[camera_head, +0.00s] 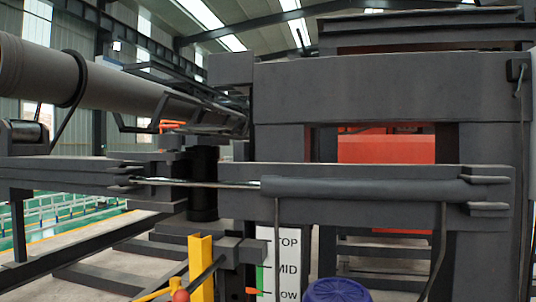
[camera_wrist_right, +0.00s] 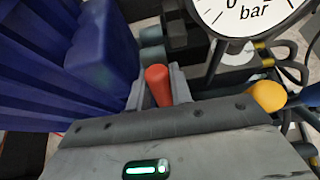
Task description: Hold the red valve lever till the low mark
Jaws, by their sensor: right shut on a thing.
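The red valve lever (camera_wrist_right: 158,86) shows as a red rounded grip between the two grey fingers of my right gripper (camera_wrist_right: 157,90) in the right wrist view. The fingers are shut on it, hiding its lower part. In the head view, the white level board (camera_head: 285,262) reads TOP, MID and LOW from top to bottom. A green strip (camera_head: 261,277) runs along its left edge near MID, and a small orange piece (camera_head: 253,291) sits beside LOW. The board's bottom is cut off by the picture edge. My left gripper is in neither view.
A yellow post (camera_head: 201,265) and a red knob (camera_head: 180,295) stand left of the board; a blue round thing (camera_head: 335,291) is at its right. In the wrist view, a bar gauge (camera_wrist_right: 250,15), yellow knob (camera_wrist_right: 268,96) and blue ribbed body (camera_wrist_right: 60,60) crowd the gripper.

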